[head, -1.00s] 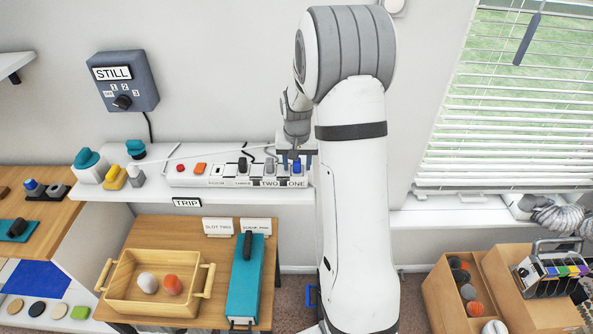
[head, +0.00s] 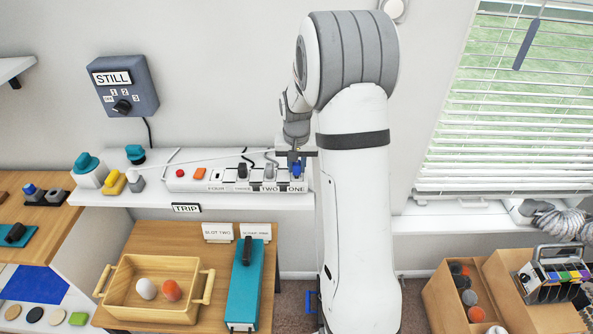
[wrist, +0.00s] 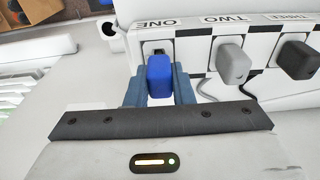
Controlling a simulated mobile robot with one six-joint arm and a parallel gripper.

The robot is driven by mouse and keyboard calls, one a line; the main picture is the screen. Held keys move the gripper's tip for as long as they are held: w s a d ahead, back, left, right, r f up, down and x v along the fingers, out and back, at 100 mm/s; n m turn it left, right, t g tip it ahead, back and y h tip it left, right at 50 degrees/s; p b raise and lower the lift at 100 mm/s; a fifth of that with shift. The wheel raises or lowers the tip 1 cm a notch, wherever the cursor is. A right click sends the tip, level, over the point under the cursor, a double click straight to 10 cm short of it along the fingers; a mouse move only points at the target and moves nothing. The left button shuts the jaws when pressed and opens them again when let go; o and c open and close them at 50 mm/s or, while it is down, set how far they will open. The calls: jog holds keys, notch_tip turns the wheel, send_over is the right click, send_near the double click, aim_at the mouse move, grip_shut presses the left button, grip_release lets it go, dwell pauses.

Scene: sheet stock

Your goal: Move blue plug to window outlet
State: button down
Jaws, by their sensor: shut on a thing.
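The blue plug (head: 296,170) is at the right end of a white power strip (head: 208,184), at the position labelled ONE. My gripper (head: 296,161) is shut on it from above. In the wrist view the blue plug (wrist: 159,78) sits between the blue fingers of my gripper (wrist: 159,90), with part of the dark socket showing just behind it. I cannot tell how deep its prongs sit. A grey plug (wrist: 232,65) stands at TWO and a black plug (wrist: 296,60) at THREE. I cannot clearly make out a window outlet; the window blind (head: 510,120) is at right.
My arm hides the shelf between the strip and the window sill (head: 455,221). A coiled grey hose (head: 563,223) lies at the sill's right. Teal knobs (head: 88,163) stand on the shelf's left. Below are a wooden tray (head: 150,307) and open boxes (head: 437,290).

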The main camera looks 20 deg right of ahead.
notch_tip(320, 180, up, 9)
jog(key=shift+f+b, duration=0.1)
jog(key=shift+b, duration=0.65)
jog(key=shift+r+p, duration=1.3)
jog(key=shift+r, duration=0.75)
